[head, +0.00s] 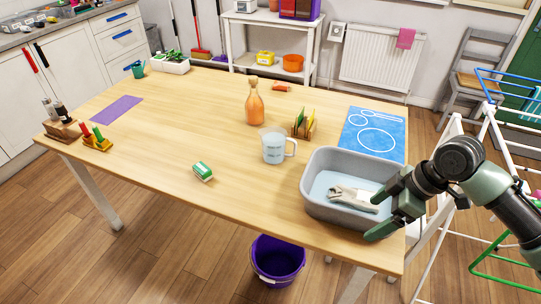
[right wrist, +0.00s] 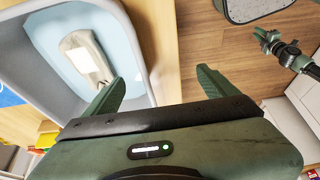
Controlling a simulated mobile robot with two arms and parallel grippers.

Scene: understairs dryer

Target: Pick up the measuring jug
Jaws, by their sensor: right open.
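The measuring jug (head: 273,147) is a clear, pale-blue jug with its handle on the right. It stands upright on the wooden table, just left of the grey tub. My right gripper (head: 388,210) is open and empty at the tub's right side, with the tub between it and the jug. In the right wrist view, its two fingers (right wrist: 158,88) are apart at the tub's rim with nothing between them. The jug is not visible in that view. A small green-and-black arm end (right wrist: 275,42), which looks like my left arm, shows there; its jaws are too small to judge.
The grey tub (head: 318,204) holds pale-blue water and a whitish object (head: 353,198). An orange bottle (head: 254,106) and a wooden rack (head: 302,126) stand behind the jug. The table's left-middle is mostly clear.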

